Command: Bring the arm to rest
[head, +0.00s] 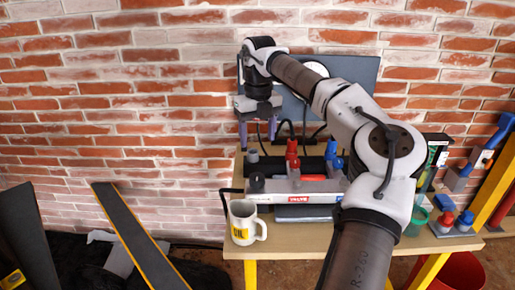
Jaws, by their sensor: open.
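My arm rises from the bottom right, bends at a white elbow joint and reaches to the upper left over the workbench (285,243). My gripper (258,143) points down at the far end of the arm, above the back left part of the bench. Its two purple-grey fingers are apart and nothing shows between them. The gripper hangs above and behind a device with red and blue knobs (300,195) and does not appear to touch it, though the exact gap is hard to tell.
A white mug (245,222) stands at the bench's front left corner. A dark panel with a round dial (360,72) stands behind my arm against the brick wall (130,110). Green containers (416,221) and blue-red tools (455,222) are on the right. A red bucket (462,272) is below.

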